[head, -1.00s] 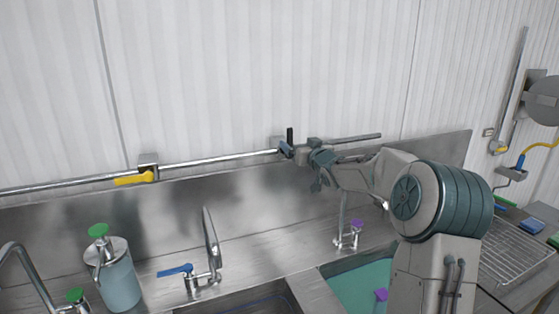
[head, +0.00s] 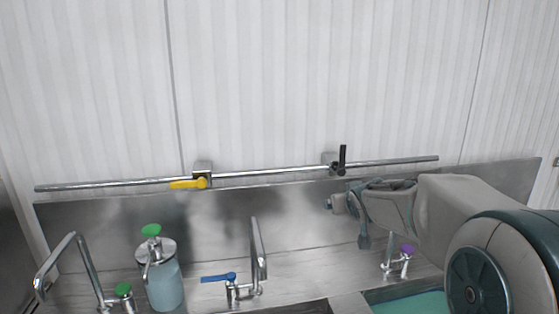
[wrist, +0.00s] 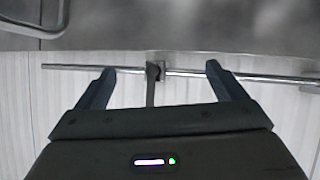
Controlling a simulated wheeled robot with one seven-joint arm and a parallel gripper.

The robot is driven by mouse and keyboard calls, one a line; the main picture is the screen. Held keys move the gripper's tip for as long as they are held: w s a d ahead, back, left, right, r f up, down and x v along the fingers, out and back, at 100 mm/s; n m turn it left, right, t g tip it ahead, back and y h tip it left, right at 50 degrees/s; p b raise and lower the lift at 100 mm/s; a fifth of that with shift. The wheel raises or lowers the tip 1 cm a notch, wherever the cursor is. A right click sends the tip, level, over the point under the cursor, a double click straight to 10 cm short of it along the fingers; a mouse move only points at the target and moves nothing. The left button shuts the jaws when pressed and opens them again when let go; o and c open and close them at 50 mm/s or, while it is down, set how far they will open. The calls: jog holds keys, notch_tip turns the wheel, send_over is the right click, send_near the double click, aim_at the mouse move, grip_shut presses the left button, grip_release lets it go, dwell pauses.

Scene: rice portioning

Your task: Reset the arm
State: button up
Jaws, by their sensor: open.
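My gripper (wrist: 160,68) is open in the wrist view, its two dark fingers spread apart with nothing held between them. The black valve handle (wrist: 152,86) on the wall pipe shows in the gap between the fingers, beyond them; the gripper looks apart from it. In the head view my arm (head: 455,205) reaches in from the right. Its wrist end sits in front of the steel backsplash, below the black handle (head: 342,158), which stands upright. The fingers are not clear in the head view.
The wall pipe (head: 270,171) also carries a yellow handle (head: 188,184), lying along it. Below stand a soap dispenser (head: 164,284), a blue-handled tap (head: 235,287) and a purple-knobbed tap (head: 396,262) near my arm. A teal-filled basin (head: 420,304) is at lower right.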

jog(key=s+a+f+g, duration=0.1)
jog(key=s+f+g, duration=0.1)
jog(key=s, duration=0.9)
jog(key=s+a+f+g+b, duration=0.1)
jog(key=s+f+g, duration=0.2)
jog(key=s, duration=0.9)
jog(key=s+a+f+m+g, duration=0.1)
jog(key=s+f+g, duration=0.2)
jog(key=s+f, duration=0.3)
jog(key=s, duration=0.5)
jog(key=shift+s+y+b, duration=0.2)
jog(key=shift+y+b, duration=0.1)
